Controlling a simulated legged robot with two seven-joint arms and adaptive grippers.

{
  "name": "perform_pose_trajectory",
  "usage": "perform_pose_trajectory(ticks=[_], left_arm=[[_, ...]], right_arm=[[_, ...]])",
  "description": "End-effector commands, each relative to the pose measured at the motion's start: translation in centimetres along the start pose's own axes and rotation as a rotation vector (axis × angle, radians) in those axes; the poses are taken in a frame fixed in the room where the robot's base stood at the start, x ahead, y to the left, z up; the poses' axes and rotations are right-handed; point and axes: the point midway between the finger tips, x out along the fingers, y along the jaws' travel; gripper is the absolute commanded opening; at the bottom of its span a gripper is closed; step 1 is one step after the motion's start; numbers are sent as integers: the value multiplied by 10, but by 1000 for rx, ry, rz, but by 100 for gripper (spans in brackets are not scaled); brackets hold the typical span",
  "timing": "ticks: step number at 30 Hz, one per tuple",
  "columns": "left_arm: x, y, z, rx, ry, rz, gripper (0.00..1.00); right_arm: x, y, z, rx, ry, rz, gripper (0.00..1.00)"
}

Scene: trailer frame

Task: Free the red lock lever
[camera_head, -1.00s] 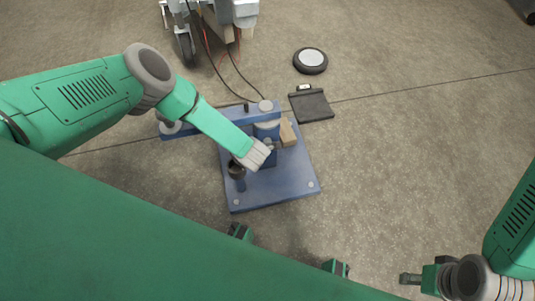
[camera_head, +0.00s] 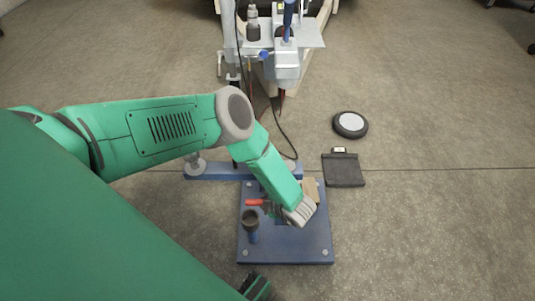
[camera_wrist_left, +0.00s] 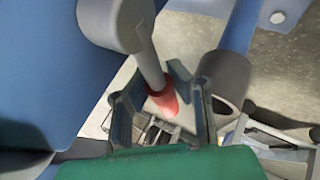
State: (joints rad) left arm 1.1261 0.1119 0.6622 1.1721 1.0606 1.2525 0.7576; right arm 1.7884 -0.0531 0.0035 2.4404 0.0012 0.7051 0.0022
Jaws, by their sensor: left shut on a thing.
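The red lock lever (camera_head: 257,202) sits on the blue fixture with its base plate (camera_head: 285,250), its red end pointing left in the head view. In the left wrist view, the red sleeve (camera_wrist_left: 163,100) is on a grey rod, between the two fingers of my left gripper (camera_wrist_left: 158,92). The fingers are shut on the red part. In the head view, my left gripper (camera_head: 275,210) is mostly hidden by my own wrist, beside the lever.
A dark cup-like post (camera_head: 250,219) stands on the plate left of my gripper. A tan block (camera_head: 310,190) is behind my wrist. A trailer jack (camera_head: 286,60) stands behind.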

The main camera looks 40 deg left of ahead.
Motion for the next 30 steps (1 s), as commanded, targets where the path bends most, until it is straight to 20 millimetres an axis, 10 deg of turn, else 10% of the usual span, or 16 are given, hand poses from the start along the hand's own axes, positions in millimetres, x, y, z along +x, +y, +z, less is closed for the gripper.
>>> perform_pose_trajectory(ticks=[11,14,30], left_arm=[[-9,-4,0,10,11,-3,0],[-9,-4,0,10,10,-4,41],[-30,-2,3,8,2,-5,41]], right_arm=[[-2,-1,0,-2,1,-1,40],[-2,-1,0,-2,1,-1,40],[-2,-1,1,-2,3,-1,40]])
